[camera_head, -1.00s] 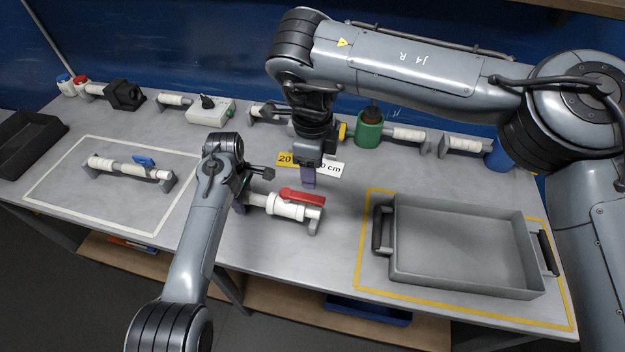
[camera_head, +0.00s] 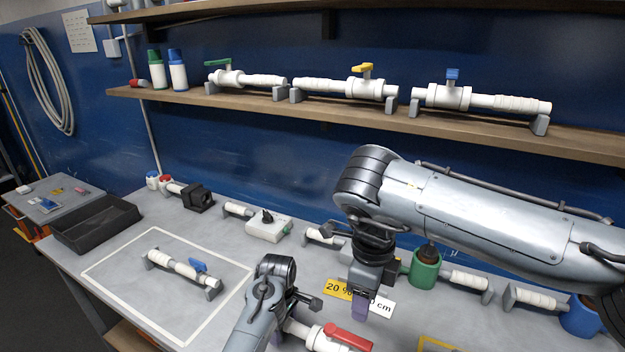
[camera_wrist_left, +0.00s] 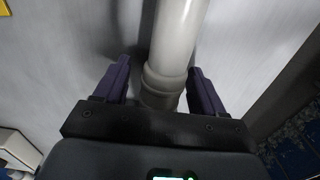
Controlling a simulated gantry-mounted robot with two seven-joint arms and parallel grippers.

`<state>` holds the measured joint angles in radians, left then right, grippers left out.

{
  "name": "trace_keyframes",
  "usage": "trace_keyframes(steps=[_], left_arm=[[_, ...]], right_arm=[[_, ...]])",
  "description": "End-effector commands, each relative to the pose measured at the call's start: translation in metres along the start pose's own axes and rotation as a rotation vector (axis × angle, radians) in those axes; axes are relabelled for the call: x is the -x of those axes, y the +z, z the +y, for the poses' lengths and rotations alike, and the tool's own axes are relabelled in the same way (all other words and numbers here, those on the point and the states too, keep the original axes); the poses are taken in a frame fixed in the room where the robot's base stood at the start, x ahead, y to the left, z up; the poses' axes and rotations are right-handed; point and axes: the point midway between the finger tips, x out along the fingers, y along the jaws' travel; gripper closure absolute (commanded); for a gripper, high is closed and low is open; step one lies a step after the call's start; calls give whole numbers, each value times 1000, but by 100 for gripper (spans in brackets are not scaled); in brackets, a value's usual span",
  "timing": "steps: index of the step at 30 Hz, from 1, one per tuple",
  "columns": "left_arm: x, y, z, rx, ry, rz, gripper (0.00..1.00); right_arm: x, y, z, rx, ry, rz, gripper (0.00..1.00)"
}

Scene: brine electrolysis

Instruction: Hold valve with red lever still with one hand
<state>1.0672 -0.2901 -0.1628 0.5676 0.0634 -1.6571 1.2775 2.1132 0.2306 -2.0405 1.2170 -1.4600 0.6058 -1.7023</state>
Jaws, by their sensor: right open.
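The valve with the red lever (camera_head: 348,339) lies on the bench at the bottom of the head view, its lower part cut off by the frame edge. Its white pipe (camera_wrist_left: 178,40) runs between the fingers of my left gripper (camera_wrist_left: 160,80) in the left wrist view. These purple fingers are open, one on each side of the pipe, with a gap showing on both sides. In the head view the left fingers are mostly hidden behind my left wrist. My right gripper (camera_head: 360,305) is open, pointing down just behind the red lever, with nothing seen in it.
A blue-lever valve (camera_head: 198,266) lies inside a white outline on the left. A dark tray (camera_head: 95,224) stands at the far left. Several valves sit on the shelf (camera_head: 330,117) above.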

Motion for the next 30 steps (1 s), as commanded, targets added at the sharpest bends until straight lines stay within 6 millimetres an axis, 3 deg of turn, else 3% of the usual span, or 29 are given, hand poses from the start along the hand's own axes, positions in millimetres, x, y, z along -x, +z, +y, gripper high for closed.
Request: trace_keyframes(steps=[11, 30], left_arm=[[7, 0, 0, 0, 1, 1, 30], [106, 0, 0, 0, 1, 1, 30]], right_arm=[[0, 0, 0, 0, 0, 0, 49], [0, 0, 0, 0, 0, 0, 49]])
